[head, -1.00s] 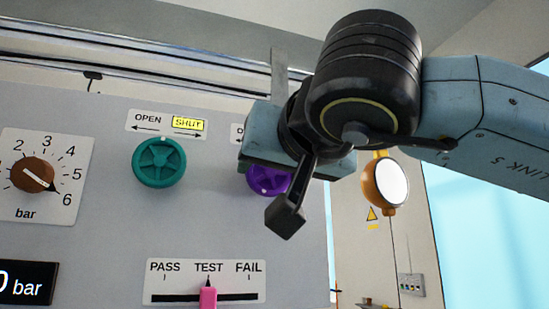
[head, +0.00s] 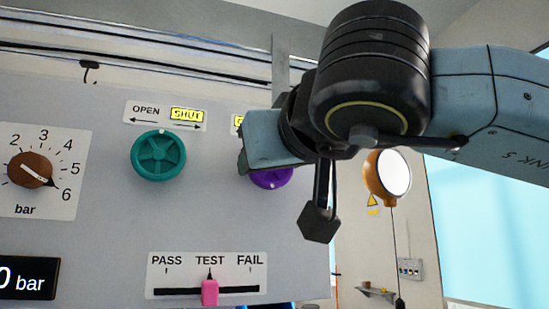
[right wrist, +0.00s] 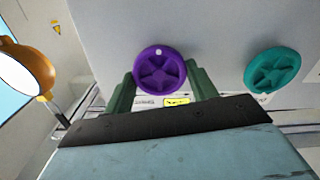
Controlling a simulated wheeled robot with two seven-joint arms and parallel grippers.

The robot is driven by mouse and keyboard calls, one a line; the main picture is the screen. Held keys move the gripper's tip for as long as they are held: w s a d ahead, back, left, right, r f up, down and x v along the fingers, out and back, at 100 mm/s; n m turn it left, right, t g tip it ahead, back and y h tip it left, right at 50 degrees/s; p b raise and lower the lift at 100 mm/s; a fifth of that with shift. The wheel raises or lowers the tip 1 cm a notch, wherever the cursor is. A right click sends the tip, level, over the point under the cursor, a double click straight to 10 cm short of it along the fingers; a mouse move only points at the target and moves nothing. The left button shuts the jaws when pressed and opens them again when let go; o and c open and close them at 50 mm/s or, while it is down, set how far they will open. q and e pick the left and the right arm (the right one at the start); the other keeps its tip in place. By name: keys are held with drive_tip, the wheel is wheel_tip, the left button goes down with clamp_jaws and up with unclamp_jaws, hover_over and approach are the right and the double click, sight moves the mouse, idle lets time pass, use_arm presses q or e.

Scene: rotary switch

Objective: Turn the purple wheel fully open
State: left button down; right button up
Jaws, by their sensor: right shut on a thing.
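The purple wheel (head: 271,179) is on the grey panel, mostly hidden behind my right gripper (head: 270,142) in the head view. The right wrist view shows the whole wheel (right wrist: 159,70) with green fingers of my right gripper (right wrist: 160,80) on either side, shut on its rim. A white dot sits near the wheel's upper edge in that view. The label beside the wheel (head: 238,123) is mostly covered; its visible left part is lit yellow. A yellow patch on the label (right wrist: 176,102) also shows in the wrist view. My left gripper is not in view.
A teal wheel (head: 158,157) is to the left, its label lit at SHUT. A brown knob (head: 30,170) points near 6 bar. A pink slider (head: 210,292) is at TEST. An orange round lamp (head: 386,177) hangs right of the panel.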

drive_tip(key=shift+f, duration=0.15)
drive_tip(key=o, duration=1)
drive_tip(key=b+v, duration=0.3)
drive_tip(key=v, duration=1)
drive_tip(key=shift+s+b, duration=0.2)
drive_tip(key=shift+b, duration=0.2)
